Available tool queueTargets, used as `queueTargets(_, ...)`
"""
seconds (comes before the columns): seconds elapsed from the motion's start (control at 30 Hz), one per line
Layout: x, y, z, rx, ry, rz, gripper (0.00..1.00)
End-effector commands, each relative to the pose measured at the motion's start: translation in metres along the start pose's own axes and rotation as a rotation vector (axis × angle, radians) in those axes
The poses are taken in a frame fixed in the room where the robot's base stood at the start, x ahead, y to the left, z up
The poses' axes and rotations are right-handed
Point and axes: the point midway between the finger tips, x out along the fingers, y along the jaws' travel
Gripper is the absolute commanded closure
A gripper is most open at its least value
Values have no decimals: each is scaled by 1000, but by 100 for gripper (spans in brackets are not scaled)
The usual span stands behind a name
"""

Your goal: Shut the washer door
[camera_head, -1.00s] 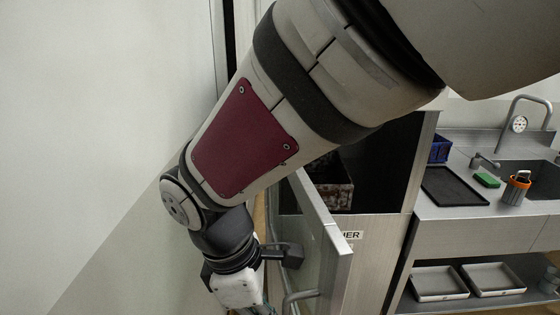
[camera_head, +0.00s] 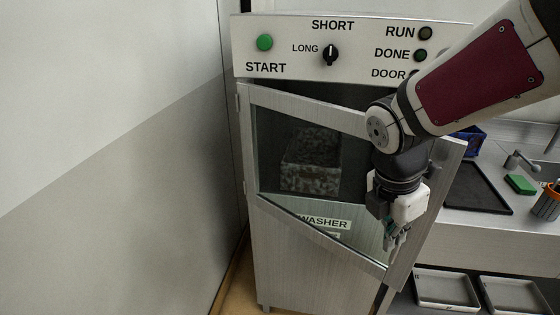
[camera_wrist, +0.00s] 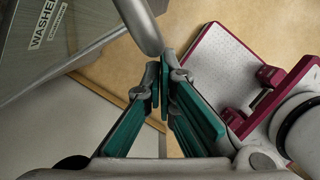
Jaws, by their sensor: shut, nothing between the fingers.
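The washer (camera_head: 244,180) stands in the middle of the head view. Its glass-windowed door (camera_head: 300,105) hangs from the left side and stands partly open, its free right edge out toward me. My gripper (camera_head: 396,246) is in front of the door near that free edge. In the wrist view my gripper (camera_wrist: 163,88) has its teal fingers together and empty. A grey bar (camera_wrist: 140,25), apparently the door handle, passes close by the fingertips; I cannot tell whether they touch. My arm hides part of the door's upper right.
A speckled box (camera_head: 312,160) shows behind the glass. The panel above has a green start button (camera_head: 265,42) and a dial (camera_head: 330,55). A counter (camera_head: 475,228) with a black tray (camera_head: 478,187) stands at right. A wall (camera_head: 120,170) closes the left side.

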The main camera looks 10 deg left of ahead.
Motion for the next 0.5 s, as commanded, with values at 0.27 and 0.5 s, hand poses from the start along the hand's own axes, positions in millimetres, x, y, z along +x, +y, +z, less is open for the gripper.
queueTargets(0.27, 27, 45, 95, -98, -1, 26, 100)
queueTargets(0.5, 42, 86, 154, -218, 0, 56, 100)
